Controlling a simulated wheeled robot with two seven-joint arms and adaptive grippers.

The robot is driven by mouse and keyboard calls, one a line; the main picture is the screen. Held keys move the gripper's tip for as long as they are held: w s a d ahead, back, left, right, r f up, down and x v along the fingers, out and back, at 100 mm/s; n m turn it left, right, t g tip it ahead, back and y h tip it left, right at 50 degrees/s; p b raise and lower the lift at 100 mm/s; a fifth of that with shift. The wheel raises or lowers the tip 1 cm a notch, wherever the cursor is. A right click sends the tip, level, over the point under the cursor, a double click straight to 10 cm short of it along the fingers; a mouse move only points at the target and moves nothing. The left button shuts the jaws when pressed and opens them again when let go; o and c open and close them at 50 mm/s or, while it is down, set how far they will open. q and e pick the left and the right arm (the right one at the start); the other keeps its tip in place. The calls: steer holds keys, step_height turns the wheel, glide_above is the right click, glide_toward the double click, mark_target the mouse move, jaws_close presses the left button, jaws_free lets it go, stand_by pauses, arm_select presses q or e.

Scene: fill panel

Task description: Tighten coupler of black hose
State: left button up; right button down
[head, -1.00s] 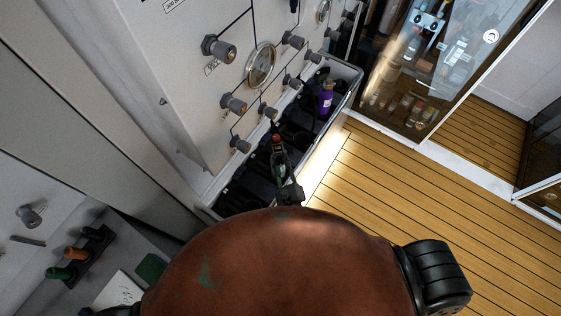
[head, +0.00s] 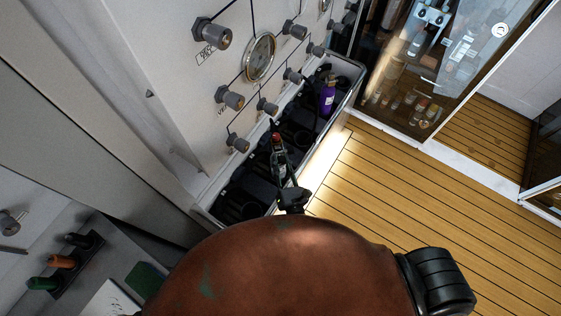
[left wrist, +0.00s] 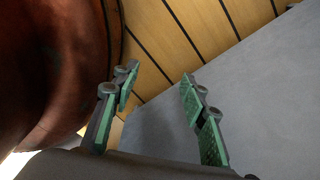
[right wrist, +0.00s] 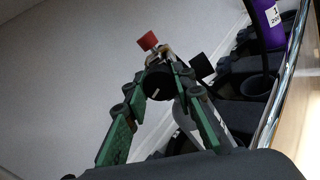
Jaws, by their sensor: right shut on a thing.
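My right gripper (head: 279,158) is in front of the panel, over the trough. In the right wrist view (right wrist: 160,75) its green-padded fingers close on a dark round fitting (right wrist: 158,84) with a brass part and a red cap (right wrist: 147,41). The red cap also shows in the head view (head: 276,136). I take this fitting for the coupler, but its link to the black hose (right wrist: 263,72) is not clear. My left gripper (left wrist: 158,82) is open and empty beside my brown body; the head view does not show it.
The panel carries a round gauge (head: 260,56) and several grey knobs (head: 229,97). The trough (head: 354,90) below holds dark hoses and a purple bottle (head: 327,98). A glass cabinet (head: 440,60) stands at the upper right. The wood floor (head: 400,180) is clear.

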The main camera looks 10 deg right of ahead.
arm_select(q)
steer(key=shift+s+f+b, duration=0.35)
steer(key=shift+f+b, duration=0.35)
steer(key=shift+f, duration=0.15)
arm_select(e)
steer(key=shift+f+m, duration=0.15)
steer(key=shift+m, duration=1.45)
steer(key=c, duration=1.6)
jaws_free()
arm_select(q)
steer(key=shift+s+a, duration=0.1)
steer(key=shift+a, duration=0.05)
arm_select(e)
steer(key=s, duration=1.2)
steer(key=shift+d, duration=0.2)
